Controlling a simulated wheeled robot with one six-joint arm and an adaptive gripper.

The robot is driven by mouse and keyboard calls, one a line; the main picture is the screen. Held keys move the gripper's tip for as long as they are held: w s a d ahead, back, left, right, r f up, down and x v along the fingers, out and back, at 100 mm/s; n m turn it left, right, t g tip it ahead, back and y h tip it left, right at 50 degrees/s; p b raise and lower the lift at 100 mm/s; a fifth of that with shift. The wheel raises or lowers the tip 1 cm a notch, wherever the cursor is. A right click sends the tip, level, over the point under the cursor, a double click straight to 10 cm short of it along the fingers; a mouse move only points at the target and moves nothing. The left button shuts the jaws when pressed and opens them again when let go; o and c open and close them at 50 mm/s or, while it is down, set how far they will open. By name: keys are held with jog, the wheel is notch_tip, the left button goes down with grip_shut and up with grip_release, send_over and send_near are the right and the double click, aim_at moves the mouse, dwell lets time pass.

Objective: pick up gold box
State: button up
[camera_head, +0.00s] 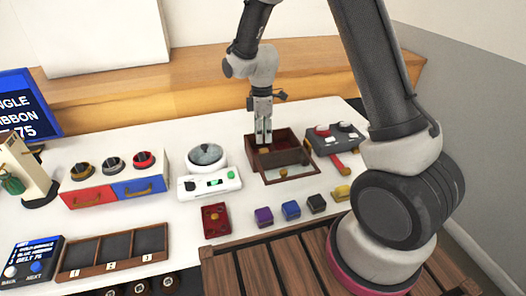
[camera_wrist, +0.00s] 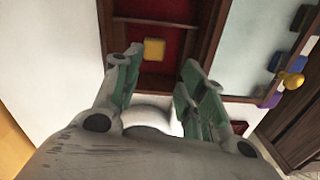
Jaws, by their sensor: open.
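A small gold-yellow box (camera_wrist: 153,49) lies on the red floor of a brown wooden case (camera_wrist: 202,30) in the wrist view. My gripper (camera_wrist: 162,64) is open above it, with the box just beyond and between the fingertips, not held. Another yellow block (camera_head: 341,192) stands on the table at the right end of a row; which of the two is called the gold box cannot be told.
The case has a panel with a gold knob (camera_wrist: 290,80). Purple (camera_head: 264,216), blue (camera_head: 291,209) and black (camera_head: 316,203) blocks stand in front. A white scale (camera_head: 209,182) is left of the case, a grey switch box (camera_head: 336,139) right.

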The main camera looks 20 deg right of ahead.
aim_at(262, 151)
jog(key=shift+w+a+n, duration=0.1)
jog(key=shift+w+n, duration=0.3)
jog(key=shift+n, duration=0.5)
jog(key=shift+f, duration=0.35)
notch_tip(262, 151, down, 7)
jog(key=shift+f, duration=0.1)
jog(key=c, duration=0.8)
